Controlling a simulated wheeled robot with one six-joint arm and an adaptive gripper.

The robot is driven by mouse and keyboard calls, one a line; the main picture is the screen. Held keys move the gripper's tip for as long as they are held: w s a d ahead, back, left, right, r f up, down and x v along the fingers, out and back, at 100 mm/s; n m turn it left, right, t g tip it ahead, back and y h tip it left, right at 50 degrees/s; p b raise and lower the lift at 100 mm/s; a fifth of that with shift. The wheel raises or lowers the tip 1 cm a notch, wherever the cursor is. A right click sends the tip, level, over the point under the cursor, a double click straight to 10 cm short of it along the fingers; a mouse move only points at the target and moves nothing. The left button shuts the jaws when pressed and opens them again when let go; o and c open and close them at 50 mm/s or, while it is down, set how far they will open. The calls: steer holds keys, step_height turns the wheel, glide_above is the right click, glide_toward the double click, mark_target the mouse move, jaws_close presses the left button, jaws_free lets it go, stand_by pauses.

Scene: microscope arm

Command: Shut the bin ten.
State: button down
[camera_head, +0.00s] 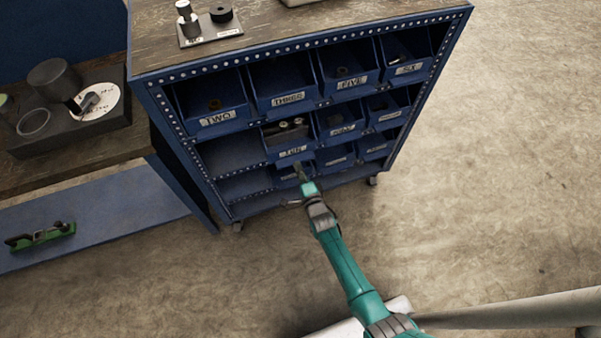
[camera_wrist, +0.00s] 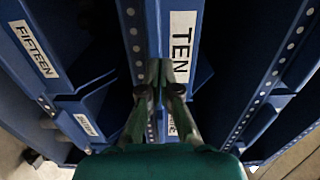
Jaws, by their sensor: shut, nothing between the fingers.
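Bin ten (camera_head: 272,143) is a blue open-topped bin with a white label, in the middle row of the cabinet. It stands out further from the cabinet than the bins beside it, and a few small parts lie in it. In the wrist view its front, bin ten (camera_wrist: 150,30), with the label reading TEN, is right ahead of my fingers. My gripper (camera_head: 299,170) is shut and empty, just below and in front of the label. In the wrist view my gripper (camera_wrist: 160,75) overlaps the bin's front; I cannot tell whether it touches.
The blue cabinet (camera_head: 180,125) holds several other labelled bins, including bin two (camera_head: 232,117) above left and bin three (camera_head: 270,107) above. An empty slot (camera_head: 225,150) is left of bin ten. A workbench (camera_head: 130,155) stands at left. The floor (camera_head: 480,200) at right is clear.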

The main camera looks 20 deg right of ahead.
mark_target(295, 161)
steer(key=w, duration=0.2)
steer(key=shift+w, duration=0.35)
steer(key=shift+w+r, duration=0.1)
steer(key=shift+w, duration=0.15)
steer(key=shift+r, duration=0.1)
